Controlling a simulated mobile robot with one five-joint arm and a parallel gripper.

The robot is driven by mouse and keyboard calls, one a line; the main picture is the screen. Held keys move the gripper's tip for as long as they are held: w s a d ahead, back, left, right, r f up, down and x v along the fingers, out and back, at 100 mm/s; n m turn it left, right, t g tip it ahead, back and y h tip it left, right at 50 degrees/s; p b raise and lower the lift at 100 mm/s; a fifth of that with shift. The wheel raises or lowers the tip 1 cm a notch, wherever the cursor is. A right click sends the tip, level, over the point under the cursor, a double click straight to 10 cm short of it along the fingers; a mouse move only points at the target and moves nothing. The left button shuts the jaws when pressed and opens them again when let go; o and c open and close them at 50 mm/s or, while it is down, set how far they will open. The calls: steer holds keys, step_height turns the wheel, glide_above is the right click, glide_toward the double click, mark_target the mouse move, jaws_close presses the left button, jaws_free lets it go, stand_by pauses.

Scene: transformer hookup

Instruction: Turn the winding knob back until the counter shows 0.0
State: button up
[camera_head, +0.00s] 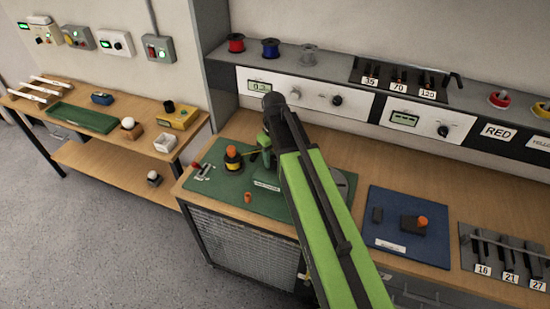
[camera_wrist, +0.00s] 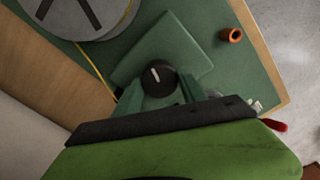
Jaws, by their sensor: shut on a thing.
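The winding knob (camera_wrist: 158,74) is round and black with a white pointer line, on a green block (camera_wrist: 178,48) in the wrist view. My gripper (camera_wrist: 160,88) is shut on it, with one green finger on each side. The pointer line tilts slightly to the left of straight up. In the head view my gripper (camera_head: 264,143) reaches down over the green mat (camera_head: 213,189), and my arm hides the knob. The counter (camera_head: 260,86) is a small display on the white panel behind. Its digits are small and seem to read about 0.2.
A black bobbin with an orange top (camera_head: 233,157) stands left of my gripper. A small orange tube (camera_head: 247,197) is on the mat's front part. A grey disc (camera_wrist: 84,12) lies beside the block. A blue mat (camera_head: 408,235) is at right.

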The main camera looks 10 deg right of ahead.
mark_target(274, 159)
steer(key=shift+s, duration=0.15)
steer(key=o, duration=1.4)
steer(key=shift+c, duration=0.2)
steer(key=shift+r, duration=0.1)
step_height(274, 159, up, 17)
steer(key=p, duration=1.7)
steer(key=shift+r, duration=0.15)
